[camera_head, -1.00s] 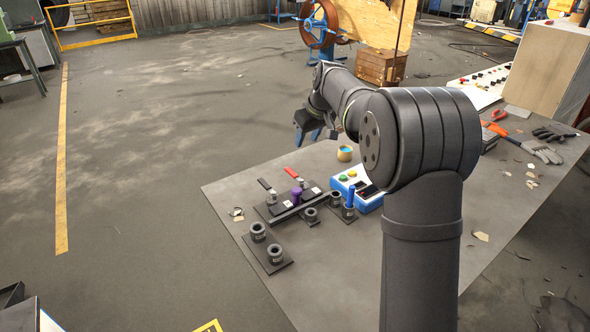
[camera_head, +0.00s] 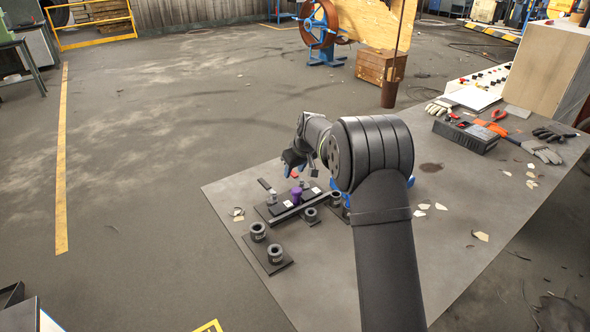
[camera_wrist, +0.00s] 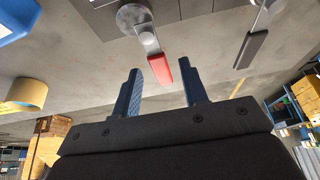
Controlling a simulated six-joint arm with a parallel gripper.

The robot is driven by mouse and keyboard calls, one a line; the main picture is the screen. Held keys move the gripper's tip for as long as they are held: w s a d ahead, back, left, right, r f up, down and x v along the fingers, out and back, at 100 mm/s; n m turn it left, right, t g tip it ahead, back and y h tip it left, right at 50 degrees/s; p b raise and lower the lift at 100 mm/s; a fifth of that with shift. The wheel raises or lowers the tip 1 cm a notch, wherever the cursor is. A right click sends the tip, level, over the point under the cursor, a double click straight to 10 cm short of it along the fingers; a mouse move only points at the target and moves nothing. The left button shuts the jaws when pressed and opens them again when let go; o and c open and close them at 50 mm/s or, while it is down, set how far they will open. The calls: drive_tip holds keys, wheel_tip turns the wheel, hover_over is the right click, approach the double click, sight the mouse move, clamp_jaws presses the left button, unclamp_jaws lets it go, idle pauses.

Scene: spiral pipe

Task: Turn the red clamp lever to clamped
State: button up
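The red clamp lever (camera_wrist: 161,70) shows in the wrist view, with its red grip pointing toward my gripper and its metal pivot (camera_wrist: 133,17) at the top. In the head view only a bit of the lever's red (camera_head: 294,175) shows below my gripper (camera_head: 294,163). In the wrist view my gripper (camera_wrist: 162,76) is open, with one blue finger on each side of the lever's end. I see no contact, and cannot tell whether the lever's end is at fingertip depth. A dark lever (camera_wrist: 250,49) sits to the right on the same fixture (camera_head: 273,213).
A purple part (camera_head: 297,194) stands on the fixture. Black sockets (camera_head: 275,252) are in front. The blue-and-white box (camera_wrist: 14,18) and a tan cup (camera_wrist: 27,92) show at the wrist view's left. The table's left edge is near the fixture.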

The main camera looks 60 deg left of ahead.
drive_tip(key=shift+c, duration=0.4)
clamp_jaws()
drive_tip(key=shift+w+m, duration=0.1)
drive_tip(key=shift+m, duration=0.2)
drive_tip(key=m+t, duration=0.1)
drive_tip(key=m, duration=0.1)
drive_tip(key=w+m, duration=0.1)
drive_tip(key=shift+w+d+m+t, duration=0.1)
drive_tip(key=shift+m+t, duration=0.3)
drive_tip(key=m, duration=0.2)
drive_tip(key=w+d+m+t+h, duration=0.1)
drive_tip(key=m, duration=0.1)
drive_tip(key=shift+w+m, duration=0.2)
drive_tip(key=shift+m, duration=0.1)
drive_tip(key=m, duration=0.1)
drive_tip(key=m+h, duration=0.1)
drive_tip(key=m+t, duration=0.1)
drive_tip(key=shift+w+d+f+h, duration=0.1)
drive_tip(key=shift+w+d+h, duration=0.2)
drive_tip(key=shift+d, duration=0.1)
drive_tip(key=shift+w+d+m+t+h, duration=0.1)
drive_tip(key=shift+d+m+h, duration=0.15)
drive_tip(key=shift+m, duration=0.5)
drive_tip(key=shift+w+d+m+t+h, duration=0.1)
drive_tip(key=shift+d+m+h, duration=0.15)
drive_tip(key=shift+m, duration=0.55)
drive_tip(key=shift+w+d+m+t+h, duration=0.1)
drive_tip(key=shift+d+m+h, duration=0.15)
drive_tip(key=shift+m, duration=0.5)
